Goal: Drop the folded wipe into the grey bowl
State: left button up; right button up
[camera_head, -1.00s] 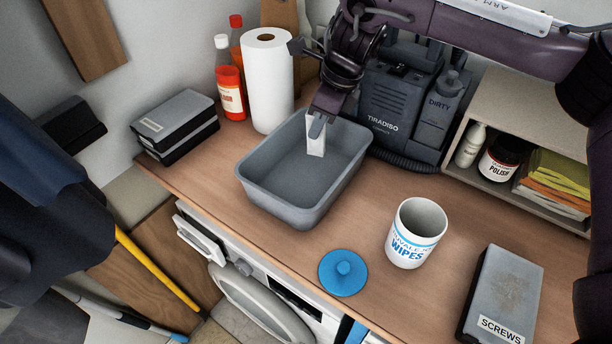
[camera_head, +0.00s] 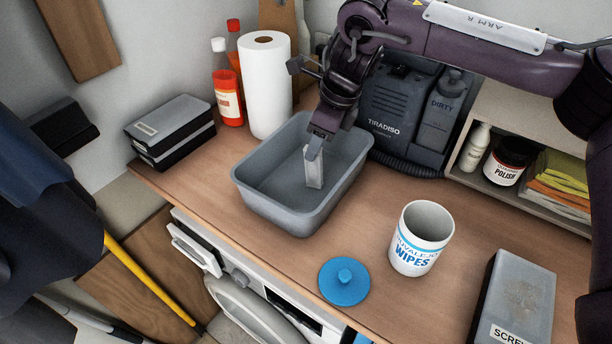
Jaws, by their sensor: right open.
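The grey bowl (camera_head: 257,207), a rectangular basin, stands on the wooden counter. My right gripper (camera_head: 314,150) reaches down over the bowl and is open. The folded wipe (camera_head: 313,172), a small pale upright strip, is just under the fingertips and inside the bowl's outline. It looks let go; whether it touches the bowl floor or the fingers I cannot tell. The white wipes tub (camera_head: 413,256) stands open at the right, with its blue lid (camera_head: 343,281) lying on the counter beside it. My left gripper is not in view.
A paper towel roll (camera_head: 267,90) and red bottles (camera_head: 227,95) stand behind the bowl. A dark grey machine (camera_head: 393,105) is close at its right. A screws case (camera_head: 515,300) lies at front right; black cases (camera_head: 170,128) lie at left.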

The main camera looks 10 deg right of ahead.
jog(key=shift+r, duration=0.2)
jog(key=b+v, duration=0.1)
jog(key=v, duration=0.6)
jog(key=shift+r+b, duration=0.2)
jog(key=shift+b, duration=0.15)
jog(key=shift+d, duration=0.1)
